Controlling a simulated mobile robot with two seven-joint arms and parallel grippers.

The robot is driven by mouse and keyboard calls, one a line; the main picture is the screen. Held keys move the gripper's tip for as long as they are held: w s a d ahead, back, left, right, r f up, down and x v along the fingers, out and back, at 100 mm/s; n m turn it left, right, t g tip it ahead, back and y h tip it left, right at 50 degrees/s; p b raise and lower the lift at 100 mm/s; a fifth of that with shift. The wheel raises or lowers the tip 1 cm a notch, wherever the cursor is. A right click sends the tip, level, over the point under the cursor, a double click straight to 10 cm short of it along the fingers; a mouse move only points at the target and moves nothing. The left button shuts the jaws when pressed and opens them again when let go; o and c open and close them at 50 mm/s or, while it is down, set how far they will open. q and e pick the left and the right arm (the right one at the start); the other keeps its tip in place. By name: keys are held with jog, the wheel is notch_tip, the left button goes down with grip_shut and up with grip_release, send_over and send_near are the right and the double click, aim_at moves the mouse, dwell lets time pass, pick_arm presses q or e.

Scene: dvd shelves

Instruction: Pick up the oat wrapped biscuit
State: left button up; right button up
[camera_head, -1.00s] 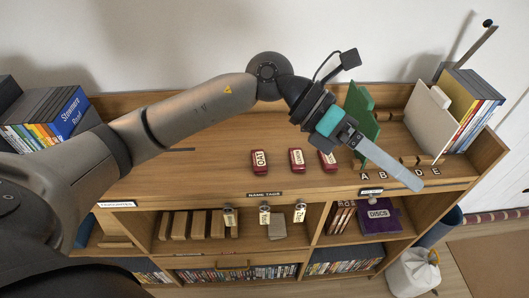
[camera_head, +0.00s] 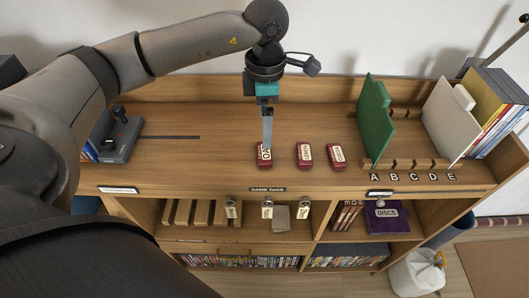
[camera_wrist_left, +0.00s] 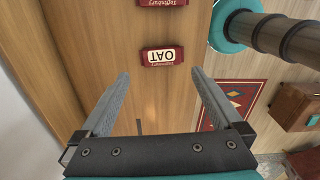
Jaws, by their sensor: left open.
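The oat wrapped biscuit (camera_head: 264,160) is a small dark red packet with a pale OAT label, lying on the wooden shelf top near its front edge. In the left wrist view the packet (camera_wrist_left: 149,56) shows whole, its label upside down, ahead of the fingertips. My left gripper (camera_head: 267,143) hangs pointing down over the packet and hides part of it in the head view. The left wrist view shows its two fingers (camera_wrist_left: 160,74) spread apart with nothing between them. My right gripper is not in view.
Two similar red packets (camera_head: 304,155) (camera_head: 338,156) lie to the right. A green divider (camera_head: 374,120) and a white one (camera_head: 450,120) stand farther right, by upright cases. A dark grey device (camera_head: 122,138) stands at the left. The shelf top between is mostly clear.

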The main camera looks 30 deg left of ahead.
aim_at(264, 151)
pick_arm(q)
notch_tip(264, 151, down, 8)
jog(key=shift+s+f, duration=0.15)
jog(key=c, duration=1.1)
jog(key=shift+o, duration=0.2)
